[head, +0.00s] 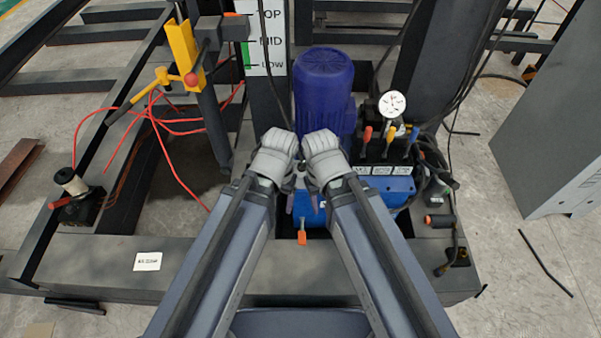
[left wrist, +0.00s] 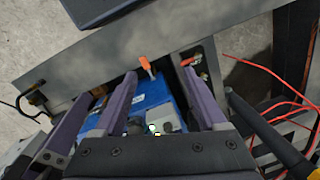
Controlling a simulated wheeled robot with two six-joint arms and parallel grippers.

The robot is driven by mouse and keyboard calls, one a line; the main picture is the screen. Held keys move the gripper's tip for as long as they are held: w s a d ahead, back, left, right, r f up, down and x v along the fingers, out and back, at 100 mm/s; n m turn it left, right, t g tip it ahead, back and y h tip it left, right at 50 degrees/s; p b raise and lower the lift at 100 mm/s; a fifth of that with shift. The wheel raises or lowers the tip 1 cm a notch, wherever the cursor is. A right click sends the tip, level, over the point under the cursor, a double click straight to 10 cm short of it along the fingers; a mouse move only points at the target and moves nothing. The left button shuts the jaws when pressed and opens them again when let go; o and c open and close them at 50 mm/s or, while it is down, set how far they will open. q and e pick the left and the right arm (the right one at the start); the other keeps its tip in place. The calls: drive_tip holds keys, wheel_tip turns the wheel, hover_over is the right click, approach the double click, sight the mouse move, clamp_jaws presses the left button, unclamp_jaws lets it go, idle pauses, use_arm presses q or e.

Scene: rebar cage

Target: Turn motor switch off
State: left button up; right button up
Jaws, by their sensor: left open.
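My left gripper (head: 290,200) points down over the blue pump tank (head: 376,185), close beside my right gripper (head: 313,198). In the left wrist view its two purple fingers stand wide apart with nothing between the tips (left wrist: 159,73). Below them is a pale panel (left wrist: 163,118) with dark round parts and a small green spot, partly hidden; I cannot tell for sure that it is the motor switch. The blue motor (head: 323,90) stands upright behind the grippers. An orange-tipped lever (head: 302,237) shows in front of the tank. My right fingers are mostly hidden.
Red, yellow and blue levers (head: 389,138) and a round gauge (head: 392,103) stand right of the motor. A yellow tool (head: 183,55) with red cables is at left. A black box (head: 78,205) sits far left, a grey cabinet (head: 560,120) at right.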

use_arm(q)
drive_tip(key=w+a+f+n+b, duration=0.1)
drive_tip(key=w+a+f+b, duration=0.15)
drive_tip(key=f+b, duration=0.5)
drive_tip(key=m+h, duration=0.1)
drive_tip(key=m, duration=2.2)
hover_over(302, 163)
drive_tip(key=shift+s+a+f, duration=0.1)
drive_tip(key=shift+a+f, duration=0.1)
drive_tip(key=shift+f, duration=0.3)
drive_tip(key=shift+s+a+f, duration=0.1)
drive_tip(key=shift+a+f, duration=0.05)
drive_tip(key=shift+f, duration=0.35)
drive_tip(key=shift+w+d+m, duration=0.2)
drive_tip(key=shift+d+m, duration=0.15)
drive_tip(key=shift+m, duration=0.35)
wheel_tip(302, 163, down, 8)
drive_tip(key=b, duration=0.7)
drive_tip(key=shift+b, duration=0.35)
drive_tip(key=shift+r, duration=0.1)
use_arm(e)
wheel_tip(302, 163, down, 17)
use_arm(q)
drive_tip(key=shift+c, duration=0.2)
clamp_jaws()
